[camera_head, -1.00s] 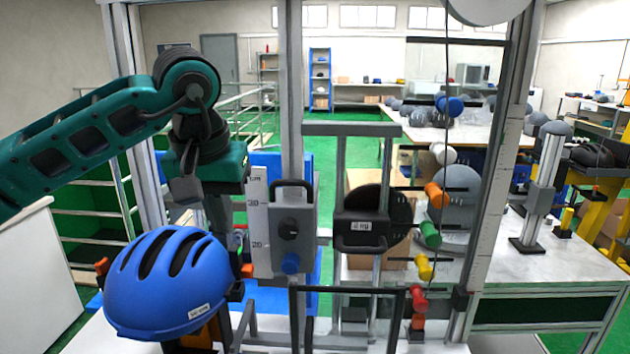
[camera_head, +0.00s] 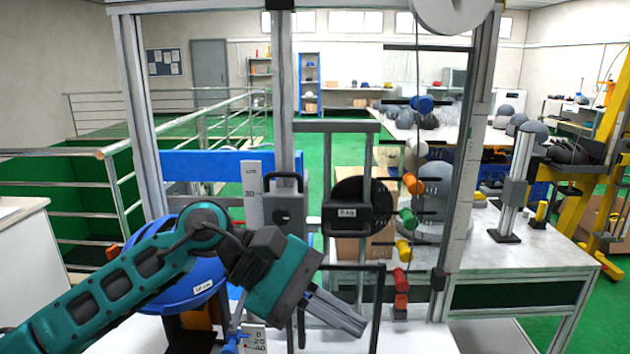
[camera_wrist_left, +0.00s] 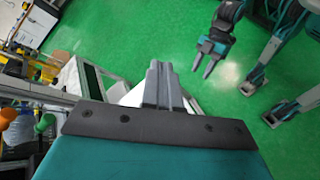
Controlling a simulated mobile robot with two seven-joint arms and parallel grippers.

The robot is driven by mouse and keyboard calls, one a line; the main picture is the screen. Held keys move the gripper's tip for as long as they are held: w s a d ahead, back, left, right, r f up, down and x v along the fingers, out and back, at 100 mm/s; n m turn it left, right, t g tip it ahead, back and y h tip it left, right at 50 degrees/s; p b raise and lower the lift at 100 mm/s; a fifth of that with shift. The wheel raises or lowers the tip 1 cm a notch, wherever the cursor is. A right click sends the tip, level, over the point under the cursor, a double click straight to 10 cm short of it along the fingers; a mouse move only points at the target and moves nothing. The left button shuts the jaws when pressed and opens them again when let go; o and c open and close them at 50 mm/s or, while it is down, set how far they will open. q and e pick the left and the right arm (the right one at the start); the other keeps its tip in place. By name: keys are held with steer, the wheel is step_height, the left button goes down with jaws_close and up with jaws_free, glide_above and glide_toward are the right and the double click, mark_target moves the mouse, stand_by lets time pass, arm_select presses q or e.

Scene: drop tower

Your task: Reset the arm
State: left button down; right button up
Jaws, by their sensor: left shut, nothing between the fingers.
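My left arm comes in from the left in the head view, and its gripper (camera_head: 340,314) points down to the right in front of the drop tower's frame. The fingers are together with nothing between them. In the left wrist view the same fingers (camera_wrist_left: 158,85) lie side by side over the white table edge and green floor. A blue helmet (camera_head: 200,285) sits at the left of the tower, partly hidden behind my left arm. My right gripper (camera_wrist_left: 207,66) shows in the left wrist view over the green floor, with its two fingers apart.
The drop tower has a grey control box with a handle (camera_head: 284,205), a black weight disc (camera_head: 352,205) and coloured knobs, including a green one (camera_head: 408,219). A white table (camera_head: 530,235) stands at the right. Green floor lies behind.

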arm_select(q)
steer(key=w+a+f+m+t+y, duration=0.1)
steer(key=w+a+f+m+t, duration=0.1)
steer(key=a+f+m+t, duration=0.4)
steer(key=w+a+f+m+t, duration=0.1)
steer(key=f+m+t, duration=0.1)
steer(key=m+t, duration=0.75)
steer(key=w+a+f+m+t+y, duration=0.15)
steer(key=a+f+m+t, duration=0.35)
steer(key=m, duration=0.5)
steer(key=s+a+f+n+g+y, duration=0.3)
steer(key=s+f+n, duration=0.4)
steer(key=f, duration=0.3)
steer(key=s+a+f+n+g+y, duration=0.3)
steer(key=s+a+f+n, duration=0.3)
steer(key=f+n, duration=0.3)
steer(key=shift+s+f+y, duration=0.45)
steer(key=shift+f+y, duration=0.3)
steer(key=shift+n, duration=0.25)
